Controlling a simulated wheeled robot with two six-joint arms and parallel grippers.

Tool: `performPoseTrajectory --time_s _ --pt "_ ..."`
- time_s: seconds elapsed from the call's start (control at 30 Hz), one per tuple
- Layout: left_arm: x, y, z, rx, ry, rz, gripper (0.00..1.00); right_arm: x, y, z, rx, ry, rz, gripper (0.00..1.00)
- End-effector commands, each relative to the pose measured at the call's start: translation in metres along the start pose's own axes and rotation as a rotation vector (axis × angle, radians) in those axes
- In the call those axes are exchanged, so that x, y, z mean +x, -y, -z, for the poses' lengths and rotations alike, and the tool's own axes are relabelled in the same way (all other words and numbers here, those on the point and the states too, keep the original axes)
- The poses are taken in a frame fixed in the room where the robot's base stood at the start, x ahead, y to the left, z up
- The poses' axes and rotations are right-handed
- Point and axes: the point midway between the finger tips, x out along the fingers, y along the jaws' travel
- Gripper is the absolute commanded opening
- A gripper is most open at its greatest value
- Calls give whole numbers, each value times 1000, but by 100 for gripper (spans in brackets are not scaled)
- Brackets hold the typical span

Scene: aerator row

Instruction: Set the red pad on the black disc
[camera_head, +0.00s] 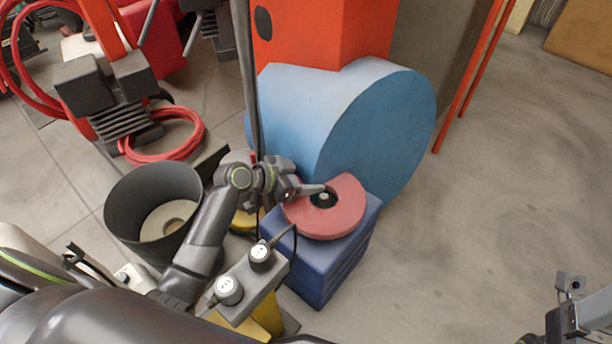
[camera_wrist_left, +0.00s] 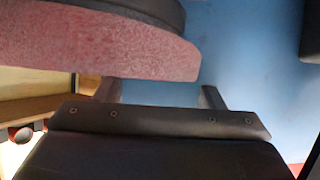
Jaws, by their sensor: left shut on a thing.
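The red pad (camera_head: 345,222) is a thick, round, pinkish-red piece above the blue box, with a dark centre and a pale knob in the head view. My left gripper (camera_head: 312,190) reaches over its left side to the centre and is shut on it. In the left wrist view the pad (camera_wrist_left: 100,45) covers part of one finger, and a dark round piece (camera_wrist_left: 150,8) lies against it. I cannot tell whether this is the black disc, or whether the pad rests on anything. My right gripper (camera_head: 575,315) shows only partly at the lower right.
The blue box (camera_head: 325,270) stands beneath the pad, before a big blue drum (camera_head: 370,120). A dark bucket (camera_head: 125,215) and a grey box with two round white-topped fittings (camera_head: 245,285) are near my left arm.

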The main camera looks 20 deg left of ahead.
Motion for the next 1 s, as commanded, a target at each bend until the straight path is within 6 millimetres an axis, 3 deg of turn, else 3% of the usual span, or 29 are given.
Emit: performPoseTrajectory --time_s 0.63,0.67,0.7,1.0 --pt "5 0 -8 -1 -1 0 31 -8 0 0 0 1 1 84" --pt "4 0 -8 -1 -1 0 65 -7 0 0 0 1 1 84" --pt "4 0 -7 0 -1 0 70 -7 0 0 0 1 1 84" --pt "3 0 -7 -1 0 0 71 -6 0 0 0 1 1 84"
